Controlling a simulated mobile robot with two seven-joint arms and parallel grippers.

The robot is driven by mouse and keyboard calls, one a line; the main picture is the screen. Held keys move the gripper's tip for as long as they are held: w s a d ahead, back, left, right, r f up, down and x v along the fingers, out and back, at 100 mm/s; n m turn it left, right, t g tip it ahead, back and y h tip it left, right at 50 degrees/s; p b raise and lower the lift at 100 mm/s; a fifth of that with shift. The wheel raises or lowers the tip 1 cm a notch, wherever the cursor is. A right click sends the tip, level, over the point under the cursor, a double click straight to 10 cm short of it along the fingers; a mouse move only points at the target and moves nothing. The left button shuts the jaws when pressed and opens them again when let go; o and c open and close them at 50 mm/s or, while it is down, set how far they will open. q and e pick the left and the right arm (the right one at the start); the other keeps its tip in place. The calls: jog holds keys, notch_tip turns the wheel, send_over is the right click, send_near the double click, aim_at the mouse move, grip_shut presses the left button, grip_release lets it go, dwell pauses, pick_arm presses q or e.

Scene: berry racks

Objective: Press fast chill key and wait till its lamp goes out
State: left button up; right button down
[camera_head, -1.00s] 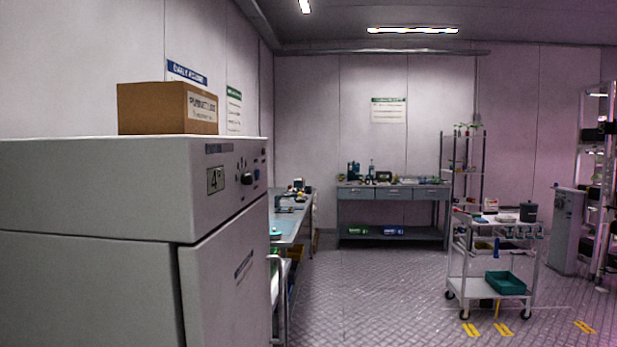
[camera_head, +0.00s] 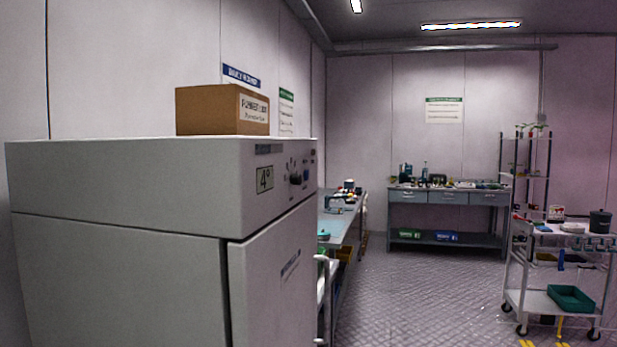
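A tall pale grey chiller cabinet (camera_head: 120,185) stands close at the left, its front face turned to the right and seen at a steep angle. Its upper panel has a 4° display (camera_head: 265,179), a dark knob (camera_head: 296,179) and several small dark controls near the far edge. The fast chill key and its lamp cannot be told apart at this angle and size. The door (camera_head: 270,280) below the panel looks shut. Neither of my grippers is in view.
A cardboard box (camera_head: 222,110) sits on the cabinet. A side bench (camera_head: 345,226) lies beyond it along the wall. A workbench (camera_head: 448,196) stands at the back, and a white trolley (camera_head: 545,300) at the right. The floor (camera_head: 420,300) between is clear.

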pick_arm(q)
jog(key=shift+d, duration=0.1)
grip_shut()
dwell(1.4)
